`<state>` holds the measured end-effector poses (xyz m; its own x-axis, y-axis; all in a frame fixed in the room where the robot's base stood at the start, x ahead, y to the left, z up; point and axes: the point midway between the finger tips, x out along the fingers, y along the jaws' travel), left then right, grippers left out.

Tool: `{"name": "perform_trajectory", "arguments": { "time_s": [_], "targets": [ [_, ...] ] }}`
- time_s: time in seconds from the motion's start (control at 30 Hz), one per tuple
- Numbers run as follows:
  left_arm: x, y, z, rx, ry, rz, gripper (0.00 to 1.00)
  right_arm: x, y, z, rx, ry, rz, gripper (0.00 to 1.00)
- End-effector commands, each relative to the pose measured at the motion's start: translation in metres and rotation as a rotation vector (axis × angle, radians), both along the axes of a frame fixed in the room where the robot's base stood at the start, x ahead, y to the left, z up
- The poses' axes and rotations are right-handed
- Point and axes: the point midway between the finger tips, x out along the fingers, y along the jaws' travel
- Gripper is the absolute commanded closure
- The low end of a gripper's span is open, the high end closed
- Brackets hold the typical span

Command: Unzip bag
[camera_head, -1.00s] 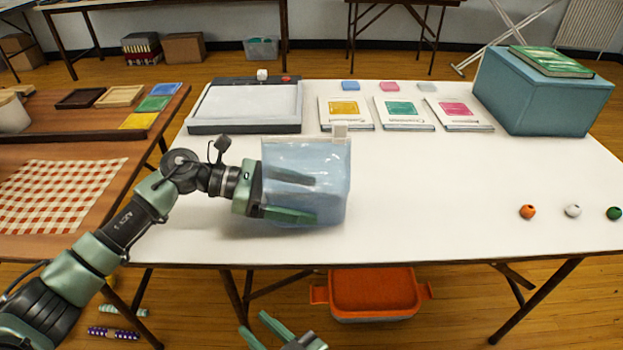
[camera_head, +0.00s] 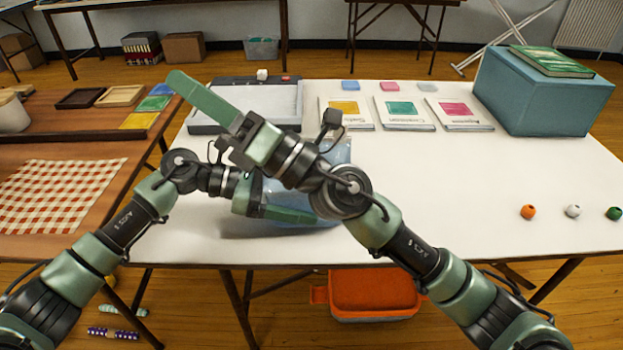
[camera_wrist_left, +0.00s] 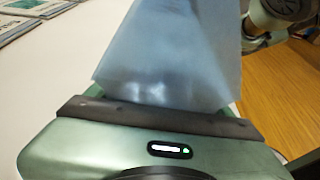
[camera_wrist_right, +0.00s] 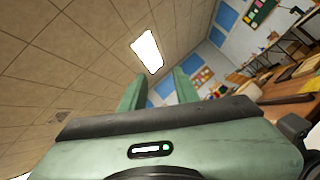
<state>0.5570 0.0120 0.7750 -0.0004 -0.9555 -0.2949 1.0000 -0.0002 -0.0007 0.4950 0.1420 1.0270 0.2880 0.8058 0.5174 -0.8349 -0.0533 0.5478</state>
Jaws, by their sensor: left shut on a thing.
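A pale blue see-through bag (camera_head: 338,153) is on the near left part of the white table, mostly hidden behind my right arm in the head view. My left gripper (camera_head: 288,214) is shut on the bag. In the left wrist view the bag (camera_wrist_left: 170,60) rises from between the fingers. My right gripper (camera_head: 182,84) is raised in front of and above the bag, its fingers pointing up and left, away from it. In the right wrist view its fingers (camera_wrist_right: 156,84) are apart with nothing between them. The bag's zip cannot be made out now.
A grey tray-like board (camera_head: 205,122) and several packets (camera_head: 400,113) lie along the table's back. A blue box (camera_head: 545,100) with a green book stands at the back right. Three small balls (camera_head: 572,210) lie at the right. The table's middle right is clear.

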Motion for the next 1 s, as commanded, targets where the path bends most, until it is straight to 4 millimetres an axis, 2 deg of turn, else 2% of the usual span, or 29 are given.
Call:
{"name": "perform_trajectory", "arguments": {
  "time_s": [0.03,0.17,0.27,0.37,0.47,0.57,0.7,0.8,0.9,1.0],
  "targets": [
    [0.0,0.0,0.0,0.0,0.0,0.0,0.41,0.007,0.004,0.0,-0.104,-0.104,-0.004,0.69],
    [0.0,0.0,0.0,0.0,0.0,0.0,0.41,0.019,0.008,-0.02,-0.366,-0.293,0.047,0.69],
    [0.0,0.0,0.0,0.0,0.0,0.0,0.41,0.031,-0.003,-0.038,-0.558,-0.389,0.103,0.69],
    [0.0,0.0,0.0,0.0,0.0,0.0,0.41,0.046,-0.027,-0.051,-0.744,-0.463,0.158,0.69],
    [0.0,0.0,0.0,0.0,0.0,0.0,0.41,0.06,-0.063,-0.058,-0.92,-0.516,0.209,0.69],
    [0.0,0.0,0.0,0.0,0.0,0.0,0.41,0.072,-0.108,-0.057,-1.084,-0.548,0.26,0.69],
    [0.0,0.0,0.0,0.0,0.0,0.0,0.41,0.079,-0.172,-0.046,-1.267,-0.561,0.327,0.69],
    [0.0,0.0,0.0,0.0,0.0,0.0,0.41,0.078,-0.21,-0.035,-1.354,-0.556,0.365,0.69],
    [0.0,0.0,0.0,0.0,0.0,0.0,0.41,0.075,-0.238,-0.027,-1.411,-0.548,0.394,0.69],
    [0.0,0.0,0.0,0.0,0.0,0.0,0.41,0.071,-0.256,-0.021,-1.445,-0.541,0.414,0.69]
  ]
}}
